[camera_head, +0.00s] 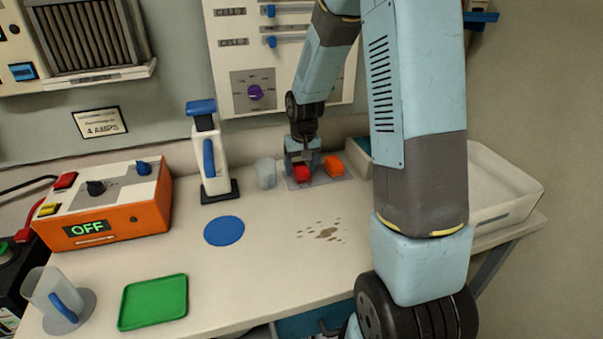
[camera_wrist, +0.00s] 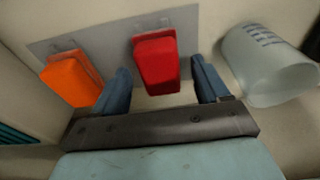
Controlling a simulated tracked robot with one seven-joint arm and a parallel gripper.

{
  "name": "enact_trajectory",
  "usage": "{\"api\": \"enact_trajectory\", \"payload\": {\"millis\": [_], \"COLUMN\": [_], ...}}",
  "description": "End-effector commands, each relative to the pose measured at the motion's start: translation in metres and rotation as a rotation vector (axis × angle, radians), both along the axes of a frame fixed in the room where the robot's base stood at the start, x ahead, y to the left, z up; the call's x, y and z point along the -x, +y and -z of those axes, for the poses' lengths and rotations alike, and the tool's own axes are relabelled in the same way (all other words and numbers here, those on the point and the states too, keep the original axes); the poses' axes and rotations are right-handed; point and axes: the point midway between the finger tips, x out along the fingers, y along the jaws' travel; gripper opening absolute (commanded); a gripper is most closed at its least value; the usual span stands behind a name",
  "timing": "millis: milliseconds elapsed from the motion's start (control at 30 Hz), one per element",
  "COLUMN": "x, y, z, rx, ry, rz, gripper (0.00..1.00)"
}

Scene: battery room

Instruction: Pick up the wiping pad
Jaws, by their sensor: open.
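A red block (camera_wrist: 157,66) and an orange block (camera_wrist: 73,81) stand side by side on a grey plate (camera_wrist: 105,38) at the back of the bench. Which of them is the wiping pad, I cannot tell for sure. In the head view the red block (camera_head: 302,173) is partly covered by my gripper (camera_head: 301,160), and the orange block (camera_head: 333,165) is just to its right. In the wrist view my gripper (camera_wrist: 160,72) is open, with its blue fingers on either side of the red block. I see no clear contact with it.
A translucent cup (camera_wrist: 268,65) stands close beside my gripper. Brown stains (camera_head: 325,232) lie on the bench in front. A blue disc (camera_head: 224,231), a white bottle (camera_head: 209,158), a green tray (camera_head: 153,302) and an orange control box (camera_head: 108,209) are to the left.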

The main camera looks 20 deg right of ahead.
Motion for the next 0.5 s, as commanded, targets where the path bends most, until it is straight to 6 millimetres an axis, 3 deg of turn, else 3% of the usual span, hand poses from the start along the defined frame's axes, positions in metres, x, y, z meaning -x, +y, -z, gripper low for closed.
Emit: {"api": "enact_trajectory", "payload": {"millis": [67,500], "x": [0.0,0.0], "y": [0.0,0.0003], "z": [-0.0001,-0.0003], "rx": [0.0,0.0], "ry": [0.0,0.0], "rz": [0.0,0.0], "gripper": [0.73,0.31]}}
